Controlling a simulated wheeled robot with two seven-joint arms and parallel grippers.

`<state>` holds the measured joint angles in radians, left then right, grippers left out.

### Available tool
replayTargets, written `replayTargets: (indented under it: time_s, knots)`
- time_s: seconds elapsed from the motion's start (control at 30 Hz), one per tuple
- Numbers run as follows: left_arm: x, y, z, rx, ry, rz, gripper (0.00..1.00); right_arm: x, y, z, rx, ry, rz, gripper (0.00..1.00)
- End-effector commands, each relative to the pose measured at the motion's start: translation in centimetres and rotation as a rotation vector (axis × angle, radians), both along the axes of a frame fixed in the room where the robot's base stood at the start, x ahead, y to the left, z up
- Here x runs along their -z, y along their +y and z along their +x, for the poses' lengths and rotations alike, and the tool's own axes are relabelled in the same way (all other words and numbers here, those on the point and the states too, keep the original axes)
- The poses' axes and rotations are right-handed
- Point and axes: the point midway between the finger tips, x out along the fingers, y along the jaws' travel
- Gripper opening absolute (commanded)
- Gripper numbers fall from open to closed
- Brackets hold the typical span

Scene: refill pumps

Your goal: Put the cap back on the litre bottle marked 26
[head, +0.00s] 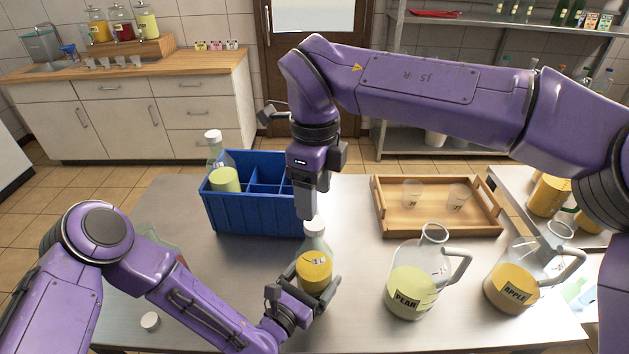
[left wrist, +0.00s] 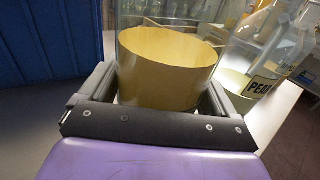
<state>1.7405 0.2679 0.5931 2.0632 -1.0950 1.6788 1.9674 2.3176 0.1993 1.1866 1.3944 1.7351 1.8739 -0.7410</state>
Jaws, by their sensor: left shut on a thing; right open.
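A clear litre bottle with yellow liquid (head: 315,270) stands upright on the table; its small label is hard to read but looks like 26. My left gripper (head: 304,291) is shut around its lower body, which also fills the left wrist view (left wrist: 165,70). A white cap (head: 315,225) shows at the top of its neck, partly behind my right gripper; I cannot tell how firmly it sits. My right gripper (head: 306,208) is open and points down directly above the bottle's top. A loose white cap (head: 150,321) lies on the table at the front left.
A blue divided crate (head: 252,215) holds a capped bottle (head: 224,178) behind. A PEAR jug (head: 412,290) and an APPLE jug (head: 512,288) stand to the right. A wooden tray (head: 436,226) with two cups is behind them. Bare table lies between the bottle and the PEAR jug.

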Motion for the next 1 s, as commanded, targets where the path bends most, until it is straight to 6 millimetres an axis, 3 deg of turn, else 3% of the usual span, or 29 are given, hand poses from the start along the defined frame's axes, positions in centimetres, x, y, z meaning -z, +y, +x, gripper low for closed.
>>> replayTargets:
  time_s: [0.3,0.7,0.73,0.9,1.0]
  knots:
    - [-0.1,-0.1,0.0,0.001,-0.002,-0.002,0.05,5.1,0.0,-0.1,0.0,0.003,0.0,0.66]
    - [-0.1,0.0,0.0,0.0,-0.002,-0.002,0.05,6.1,0.0,-0.1,0.002,0.001,0.0,0.66]
    - [-0.1,0.0,0.0,0.001,-0.002,-0.002,0.05,6.1,0.0,-0.1,0.002,0.001,0.0,0.62]
    - [-0.1,-0.1,0.0,0.001,-0.002,-0.002,0.05,6.1,0.0,-0.1,0.002,0.001,0.0,0.07]
    - [-0.1,-0.1,0.0,0.001,-0.002,-0.002,0.05,6.1,0.0,-0.1,0.002,0.0,0.001,0.04]
